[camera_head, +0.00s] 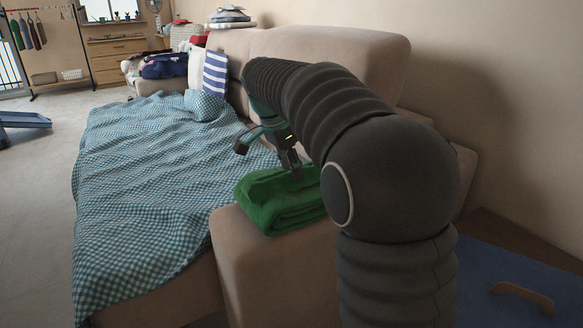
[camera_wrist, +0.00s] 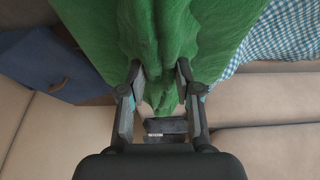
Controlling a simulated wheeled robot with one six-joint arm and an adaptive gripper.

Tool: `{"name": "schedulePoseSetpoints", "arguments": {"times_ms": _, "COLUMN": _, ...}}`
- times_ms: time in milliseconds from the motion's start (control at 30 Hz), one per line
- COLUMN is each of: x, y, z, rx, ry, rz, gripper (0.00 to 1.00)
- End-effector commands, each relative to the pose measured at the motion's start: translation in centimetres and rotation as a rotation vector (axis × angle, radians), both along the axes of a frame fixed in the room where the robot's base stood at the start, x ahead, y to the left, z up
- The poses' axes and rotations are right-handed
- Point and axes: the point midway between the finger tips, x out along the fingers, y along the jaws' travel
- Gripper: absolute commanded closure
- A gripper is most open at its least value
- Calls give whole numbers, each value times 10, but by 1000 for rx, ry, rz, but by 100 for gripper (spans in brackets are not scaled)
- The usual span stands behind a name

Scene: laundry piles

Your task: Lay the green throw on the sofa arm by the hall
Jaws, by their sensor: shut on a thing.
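The green throw (camera_head: 272,200) is folded into a thick bundle. In the head view it lies on top of the near sofa arm (camera_head: 262,262), its right part hidden behind my arm. My gripper (camera_head: 294,172) points down at the throw's top. In the wrist view the throw (camera_wrist: 205,30) fills the upper middle, and a gathered fold of it sits between the two fingers of my gripper (camera_wrist: 159,75), which is shut on it. I cannot tell how much of the throw's weight rests on the sofa arm.
A blue-checked blanket (camera_head: 150,190) covers the sofa seat, with a striped cushion (camera_head: 215,73) at its far end. The sofa back (camera_head: 335,50) rises behind my arm. A blue surface with a handle (camera_head: 523,298) is at lower right. Open floor (camera_head: 35,200) lies left.

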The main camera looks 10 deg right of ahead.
Motion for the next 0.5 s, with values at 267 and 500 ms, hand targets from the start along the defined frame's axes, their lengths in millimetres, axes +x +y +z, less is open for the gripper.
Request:
{"name": "schedulePoseSetpoints", "arguments": {"times_ms": 267, "x": 0, "y": 0, "z": -2, "rx": 0, "ry": 1, "rz": 0, "gripper": 42}}
{"name": "schedulePoseSetpoints", "arguments": {"times_ms": 500, "x": 0, "y": 0, "z": -1, "rx": 0, "ry": 0, "rz": 0, "gripper": 42}}
